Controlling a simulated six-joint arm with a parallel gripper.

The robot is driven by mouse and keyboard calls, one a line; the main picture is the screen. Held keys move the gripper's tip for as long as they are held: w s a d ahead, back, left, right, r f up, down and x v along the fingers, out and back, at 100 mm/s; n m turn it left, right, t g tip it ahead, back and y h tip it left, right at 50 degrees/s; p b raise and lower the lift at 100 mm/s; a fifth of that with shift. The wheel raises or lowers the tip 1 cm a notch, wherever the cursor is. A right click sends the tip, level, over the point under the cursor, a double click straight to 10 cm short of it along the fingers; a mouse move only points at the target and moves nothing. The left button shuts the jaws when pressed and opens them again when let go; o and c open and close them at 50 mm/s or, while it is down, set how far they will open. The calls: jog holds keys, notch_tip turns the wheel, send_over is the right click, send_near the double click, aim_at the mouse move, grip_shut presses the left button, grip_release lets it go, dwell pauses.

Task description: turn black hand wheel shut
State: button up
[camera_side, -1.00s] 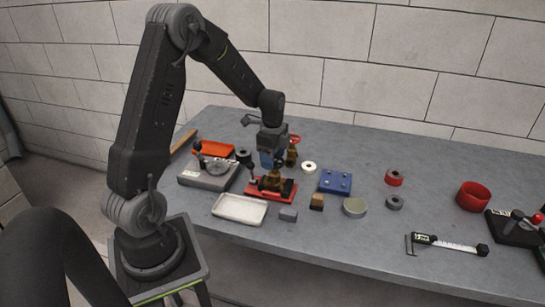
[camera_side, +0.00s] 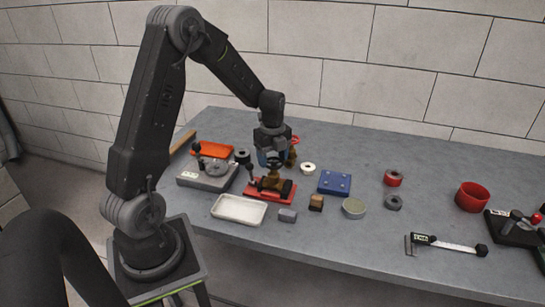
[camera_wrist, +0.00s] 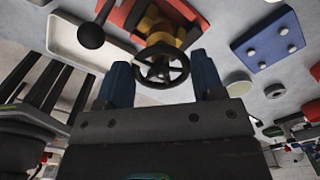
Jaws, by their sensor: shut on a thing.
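The black hand wheel (camera_wrist: 161,66) sits on a brass valve (camera_wrist: 163,30), which is mounted on a red base (camera_wrist: 134,18). In the side view, the brass valve (camera_side: 273,180) and its red base (camera_side: 262,196) stand directly below my gripper (camera_side: 270,160). In the wrist view, my gripper (camera_wrist: 162,78) has one blue finger on each side of the wheel and is shut on its rim. The far faces of the wheel's rim by the fingers are partly hidden.
A white tray (camera_side: 239,219) lies in front of the valve. A blue plate (camera_side: 335,182) is to the right. A lever with a black ball knob (camera_wrist: 91,36) rises close beside the valve. A red-wheeled valve (camera_side: 292,153) stands just behind my gripper.

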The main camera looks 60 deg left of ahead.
aim_at(273, 160)
dwell(0.3)
jog(key=o, duration=0.9)
jog(key=shift+o, duration=0.2)
notch_tip(273, 160, up, 14)
jog(key=s+d+r+n+t, duration=0.2)
jog(key=s+d+n, duration=0.6)
jog(key=d, duration=0.3)
jog(key=s+d+r+n+t, duration=0.2)
jog(key=s+d+n+t, duration=0.1)
jog(key=s+d+n, duration=0.6)
jog(key=shift+d+r+n+t, duration=0.3)
jog(key=shift+d+r, duration=0.1)
jog(key=shift+d, duration=0.6)
